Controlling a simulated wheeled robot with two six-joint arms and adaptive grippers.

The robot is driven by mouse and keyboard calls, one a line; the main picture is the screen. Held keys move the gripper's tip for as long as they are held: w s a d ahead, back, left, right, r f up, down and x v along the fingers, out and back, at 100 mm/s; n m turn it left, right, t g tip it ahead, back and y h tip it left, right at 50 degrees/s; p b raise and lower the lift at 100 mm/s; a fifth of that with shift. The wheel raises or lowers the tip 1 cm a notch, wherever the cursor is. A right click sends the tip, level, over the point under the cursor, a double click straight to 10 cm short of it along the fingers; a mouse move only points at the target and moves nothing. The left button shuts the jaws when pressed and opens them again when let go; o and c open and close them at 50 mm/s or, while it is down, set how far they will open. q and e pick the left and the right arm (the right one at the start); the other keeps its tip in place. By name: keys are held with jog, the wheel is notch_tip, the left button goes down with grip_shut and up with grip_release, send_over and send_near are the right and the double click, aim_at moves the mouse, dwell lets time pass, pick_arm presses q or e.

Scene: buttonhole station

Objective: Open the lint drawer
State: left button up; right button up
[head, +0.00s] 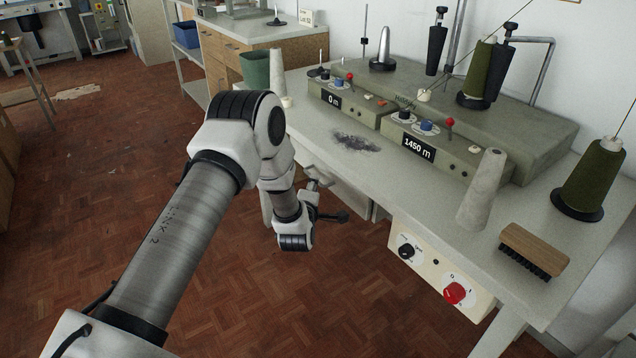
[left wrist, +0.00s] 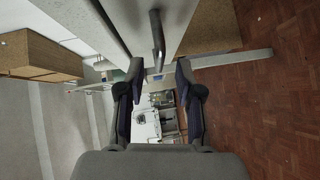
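The lint drawer (head: 350,192) is a pale grey front under the worktable's near edge, partly hidden behind my left arm in the head view. In the left wrist view, the drawer front (left wrist: 182,22) fills the top middle and carries a curved metal bar handle (left wrist: 157,36). My left gripper (head: 332,201) is beside the drawer front, below the tabletop. I cannot tell whether the drawer is fully shut. My right gripper is not in view.
The worktable (head: 300,124) holds a patch of grey lint (head: 356,142), a green machine (head: 470,110), thread cones and a wooden brush (head: 533,252). A switch panel with a red knob (head: 455,293) hangs on its front edge. The parquet floor (head: 90,215) at left is open.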

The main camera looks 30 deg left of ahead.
pick_arm(q)
jog(key=x, duration=0.4)
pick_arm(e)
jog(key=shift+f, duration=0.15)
pick_arm(q)
jog(key=shift+c, duration=0.3)
grip_shut()
jog(key=shift+s, duration=0.1)
